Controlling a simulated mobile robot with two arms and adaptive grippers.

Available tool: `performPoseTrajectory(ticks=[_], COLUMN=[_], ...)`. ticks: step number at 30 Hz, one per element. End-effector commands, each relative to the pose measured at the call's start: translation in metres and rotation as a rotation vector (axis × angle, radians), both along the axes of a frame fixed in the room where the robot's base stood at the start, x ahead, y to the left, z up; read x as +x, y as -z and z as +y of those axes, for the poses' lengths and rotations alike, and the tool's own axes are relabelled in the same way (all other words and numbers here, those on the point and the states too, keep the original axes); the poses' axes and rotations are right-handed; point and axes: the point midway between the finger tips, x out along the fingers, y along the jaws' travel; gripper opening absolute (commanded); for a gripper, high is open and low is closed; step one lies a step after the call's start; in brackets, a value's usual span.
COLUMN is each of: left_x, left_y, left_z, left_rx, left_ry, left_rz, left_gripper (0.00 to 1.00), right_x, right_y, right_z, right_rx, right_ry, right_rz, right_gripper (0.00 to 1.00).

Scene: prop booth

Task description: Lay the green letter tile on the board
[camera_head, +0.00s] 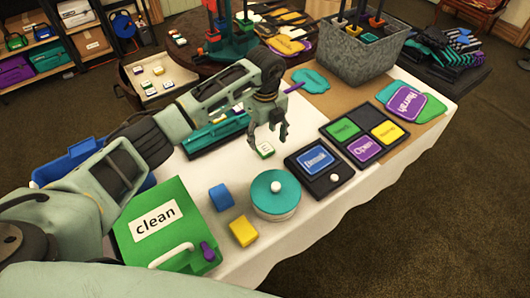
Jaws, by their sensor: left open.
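A small white-topped tile with green edges (265,150) lies on the white tablecloth; its letter is too small to read. My left gripper (268,138) is open and empty, pointing down just above and behind this tile. Whether a fingertip touches it cannot be told. To the right lies a black board (366,116) with a green square, a purple "Open" square, a yellow square and one bare dark cell. My right gripper is not in view.
A black case with a blue label (317,160) sits between tile and board. A teal-lidded pot (275,190), blue block (221,197), yellow block (243,231) and green "clean" box (143,242) stand in front. A grey metal bin (360,62) is behind.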

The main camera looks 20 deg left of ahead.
Motion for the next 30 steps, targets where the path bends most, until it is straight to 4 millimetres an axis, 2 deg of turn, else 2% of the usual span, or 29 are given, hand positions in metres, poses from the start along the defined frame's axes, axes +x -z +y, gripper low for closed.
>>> performPoseTrajectory(ticks=[1, 7, 10, 17, 30], left_x=[-0.001, -0.002, -0.002, -0.001, -0.001], left_y=[0.012, 0.041, 0.046, 0.044, 0.044], left_z=[0.000, -0.001, -0.001, -0.001, 0.000], left_rx=[0.000, -0.002, -0.001, -0.001, -0.001], left_ry=[0.000, 0.000, 0.000, 0.000, 0.000], left_rz=[0.001, 0.002, 0.000, 0.000, 0.000], left_gripper=[0.59, 0.59, 0.59, 0.58, 0.20], right_x=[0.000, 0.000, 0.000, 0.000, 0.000], right_y=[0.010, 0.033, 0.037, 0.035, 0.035], right_z=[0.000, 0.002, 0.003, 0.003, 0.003], right_rx=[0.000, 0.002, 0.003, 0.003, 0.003], right_ry=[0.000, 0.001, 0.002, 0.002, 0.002], right_rz=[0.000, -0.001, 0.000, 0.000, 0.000], right_gripper=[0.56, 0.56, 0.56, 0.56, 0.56])
